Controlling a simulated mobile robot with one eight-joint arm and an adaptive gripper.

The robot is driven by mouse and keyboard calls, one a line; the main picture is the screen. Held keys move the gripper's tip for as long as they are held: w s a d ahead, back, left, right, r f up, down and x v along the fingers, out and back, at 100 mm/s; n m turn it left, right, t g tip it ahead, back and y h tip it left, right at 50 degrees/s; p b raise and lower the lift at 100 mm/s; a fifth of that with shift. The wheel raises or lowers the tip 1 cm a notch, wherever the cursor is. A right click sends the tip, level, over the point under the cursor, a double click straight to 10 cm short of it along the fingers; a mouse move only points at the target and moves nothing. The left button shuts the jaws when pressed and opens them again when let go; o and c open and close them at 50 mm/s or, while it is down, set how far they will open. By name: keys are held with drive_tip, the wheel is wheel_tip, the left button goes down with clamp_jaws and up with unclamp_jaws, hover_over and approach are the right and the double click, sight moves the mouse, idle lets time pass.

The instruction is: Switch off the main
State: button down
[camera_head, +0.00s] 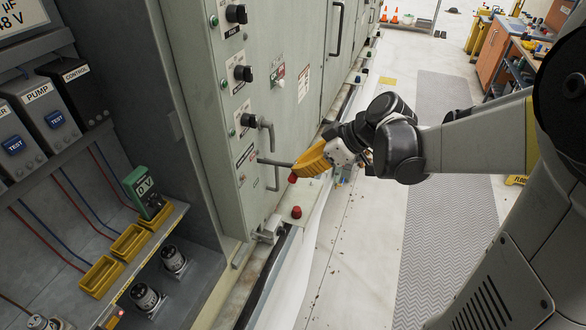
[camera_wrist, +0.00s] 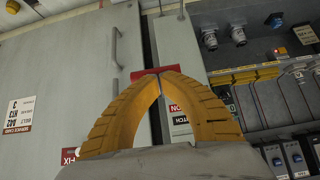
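My gripper (camera_head: 312,160) has yellow fingers and is in front of the grey-green cabinet door. In the wrist view its fingertips (camera_wrist: 158,72) come together and the gripper looks shut. A red bar-shaped piece (camera_wrist: 140,74) is right at the fingertips and reaches past them to both sides. In the head view a red end (camera_head: 292,178) shows at the finger ends; I cannot tell whether they touch it or only overlap it. A grey bent lever or pipe (camera_head: 272,140) is on the door beside the gripper. No label naming the main is readable.
Black rotary knobs (camera_head: 243,73) line the door. A red knob (camera_head: 296,212) sits on a ledge below the gripper. The open cabinet at left holds a green meter (camera_head: 145,190), yellow bins (camera_head: 101,277) and a PUMP unit (camera_head: 42,112). Walkway floor at right is clear.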

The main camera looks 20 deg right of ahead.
wheel_tip(320, 180, down, 12)
drive_tip(key=w+a+t+y+b, duration=0.1)
drive_tip(key=t+y+b, duration=0.3)
drive_tip(key=b, duration=1.3)
drive_tip(key=shift+a+f+y, duration=0.2)
drive_tip(key=shift+a+y, duration=0.05)
drive_tip(key=shift+y, duration=0.05)
drive_tip(key=shift+w, duration=0.15)
